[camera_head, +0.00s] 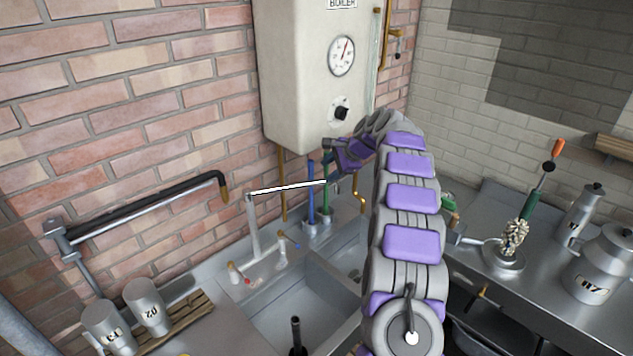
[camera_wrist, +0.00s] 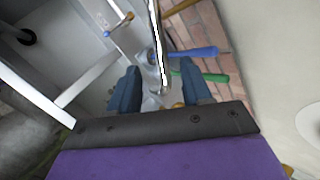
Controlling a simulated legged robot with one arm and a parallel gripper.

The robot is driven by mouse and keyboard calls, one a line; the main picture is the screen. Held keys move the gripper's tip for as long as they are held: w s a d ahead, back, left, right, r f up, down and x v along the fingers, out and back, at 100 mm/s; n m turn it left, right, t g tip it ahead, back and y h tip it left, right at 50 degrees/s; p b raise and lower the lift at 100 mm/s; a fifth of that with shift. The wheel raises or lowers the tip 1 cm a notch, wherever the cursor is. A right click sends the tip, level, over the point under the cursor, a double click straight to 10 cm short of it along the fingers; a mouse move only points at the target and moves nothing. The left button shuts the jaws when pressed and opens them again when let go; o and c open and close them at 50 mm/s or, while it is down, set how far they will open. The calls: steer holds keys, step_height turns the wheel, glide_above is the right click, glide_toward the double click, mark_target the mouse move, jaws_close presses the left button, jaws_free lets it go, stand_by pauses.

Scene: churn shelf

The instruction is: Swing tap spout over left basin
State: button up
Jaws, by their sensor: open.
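The tap (camera_head: 254,228) stands behind the sink, with a pale upright pipe and a long thin spout (camera_head: 288,187) pointing right. The left basin (camera_head: 290,308) lies in front of the tap. The right basin (camera_head: 347,251) is partly hidden by my arm. The spout's far end reaches my gripper (camera_head: 331,172), below the boiler. In the wrist view the spout (camera_wrist: 156,45) runs down from the top edge into the gap between the two blue fingers of my gripper (camera_wrist: 160,86). The fingers are open and apart; I cannot tell whether either touches the spout.
The boiler (camera_head: 310,80) hangs close above my gripper. Blue (camera_head: 311,192) and green (camera_head: 325,200) upright pieces stand behind the spout. A black-topped pipe (camera_head: 150,205) juts from the brick wall at left. Metal canisters (camera_head: 147,305) stand at front left, metal jugs (camera_head: 604,262) at right.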

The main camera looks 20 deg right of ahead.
mark_target(315, 182)
steer(key=x, duration=0.7)
steer(key=shift+d+f, duration=0.15)
steer(key=shift+d, duration=0.05)
steer(key=shift+w+a+f, duration=0.3)
steer(key=shift+w+f, duration=0.05)
steer(key=shift+c, duration=0.3)
jaws_close()
